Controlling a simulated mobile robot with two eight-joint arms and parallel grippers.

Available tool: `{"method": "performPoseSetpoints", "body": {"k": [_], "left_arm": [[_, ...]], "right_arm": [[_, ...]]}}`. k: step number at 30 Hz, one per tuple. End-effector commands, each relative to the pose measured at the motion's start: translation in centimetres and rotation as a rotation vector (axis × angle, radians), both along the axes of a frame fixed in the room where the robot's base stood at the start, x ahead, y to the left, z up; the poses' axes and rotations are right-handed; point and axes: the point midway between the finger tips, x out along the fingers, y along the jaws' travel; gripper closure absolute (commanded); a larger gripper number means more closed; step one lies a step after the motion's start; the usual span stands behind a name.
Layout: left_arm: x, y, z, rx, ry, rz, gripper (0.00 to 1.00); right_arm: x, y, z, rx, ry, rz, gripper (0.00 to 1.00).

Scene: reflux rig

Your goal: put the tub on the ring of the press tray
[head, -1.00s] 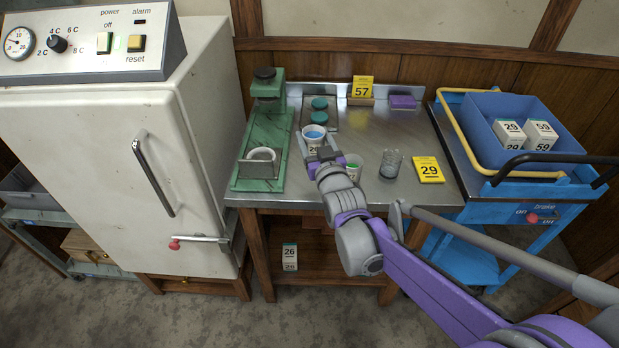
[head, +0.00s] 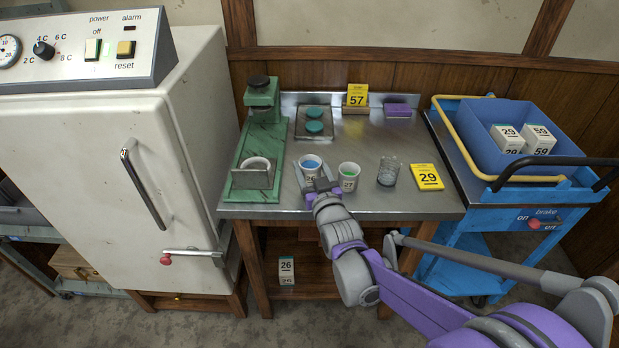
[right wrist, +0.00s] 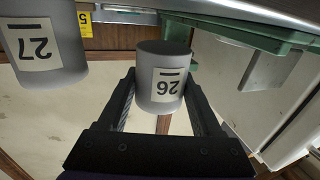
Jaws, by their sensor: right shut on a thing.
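The white tub labelled 26 (head: 311,165), with blue contents, is between the fingers of my right gripper (head: 318,184), over the front of the steel bench. In the right wrist view, the picture is upside down and the tub (right wrist: 163,85) sits between both dark fingers. I cannot tell whether its base touches the bench. The green press (head: 263,112) stands to the left. The pale ring (head: 257,161) is on its base, partly hidden behind a grey front plate (head: 251,180), and it looks empty. My left gripper is out of view.
Bare bench (head: 288,160) lies between tub and press.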

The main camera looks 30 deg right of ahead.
Motion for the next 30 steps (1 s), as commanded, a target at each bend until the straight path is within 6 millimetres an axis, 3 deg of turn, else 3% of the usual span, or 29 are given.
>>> {"method": "performPoseSetpoints", "body": {"k": [1, 6, 20, 21, 25, 30], "left_arm": [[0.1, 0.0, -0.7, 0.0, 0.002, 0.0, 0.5], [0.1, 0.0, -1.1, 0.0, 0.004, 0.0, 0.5], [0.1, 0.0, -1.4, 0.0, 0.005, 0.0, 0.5], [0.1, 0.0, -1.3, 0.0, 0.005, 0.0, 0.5], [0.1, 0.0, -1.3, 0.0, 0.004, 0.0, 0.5], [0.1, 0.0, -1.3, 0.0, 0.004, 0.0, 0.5]], "right_arm": [[0.1, 0.0, -1.2, 0.0, 0.001, 0.0, 0.93], [0.1, 0.0, -2.7, 0.0, 0.0, 0.0, 0.93], [0.0, 0.0, -3.2, 0.0, 0.0, 0.0, 0.93], [0.0, 0.0, -3.2, 0.0, 0.001, 0.0, 0.28], [0.0, 0.0, -3.1, 0.0, 0.0, 0.0, 0.05], [0.0, 0.0, -3.1, 0.0, 0.001, 0.0, 0.04]]}}
